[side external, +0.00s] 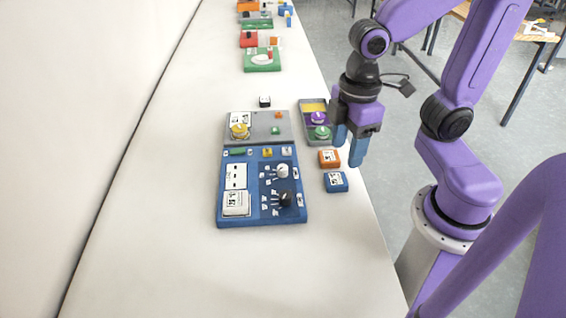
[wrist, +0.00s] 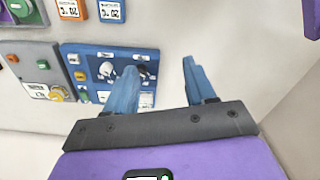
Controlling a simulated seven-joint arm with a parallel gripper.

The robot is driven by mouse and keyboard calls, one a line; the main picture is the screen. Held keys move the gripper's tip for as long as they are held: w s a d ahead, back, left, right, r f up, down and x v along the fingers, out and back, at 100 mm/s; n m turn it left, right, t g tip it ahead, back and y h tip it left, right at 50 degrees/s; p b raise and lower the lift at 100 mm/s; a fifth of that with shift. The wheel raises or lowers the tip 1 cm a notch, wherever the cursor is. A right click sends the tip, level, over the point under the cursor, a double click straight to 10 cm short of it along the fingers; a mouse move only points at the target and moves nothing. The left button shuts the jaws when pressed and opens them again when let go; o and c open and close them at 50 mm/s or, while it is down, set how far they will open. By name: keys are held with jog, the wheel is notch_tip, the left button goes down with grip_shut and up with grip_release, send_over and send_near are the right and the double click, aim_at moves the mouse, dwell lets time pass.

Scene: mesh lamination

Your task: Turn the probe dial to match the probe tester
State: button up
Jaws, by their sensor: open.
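A blue panel (side external: 262,216) lies on the bench and carries a white dial (side external: 283,170) and a black dial (side external: 286,198), with small labels around each. I cannot tell from the labels which is the probe dial. A small orange block (side external: 329,158) and a small blue block (side external: 336,181), both with white displays, lie right of the panel; I cannot tell which is the probe tester. My gripper (side external: 348,148) is open and empty above the bench's right edge, apart from the panel. In the wrist view its fingers (wrist: 159,68) partly hide the panel (wrist: 82,54).
A grey panel with a yellow knob (side external: 239,131) adjoins the blue panel's far side. A grey tray holds a purple knob (side external: 318,118) and a green knob (side external: 322,133). A small black block (side external: 265,101) lies beyond. The near bench (side external: 200,275) is clear.

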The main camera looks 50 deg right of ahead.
jog(key=w, duration=0.8)
jog(key=m, duration=0.1)
send_near(283, 167)
notch_tip(283, 167, down, 8)
jog(key=shift+w+a+f, duration=0.1)
jog(key=shift+f, duration=0.15)
dwell(0.4)
grip_shut()
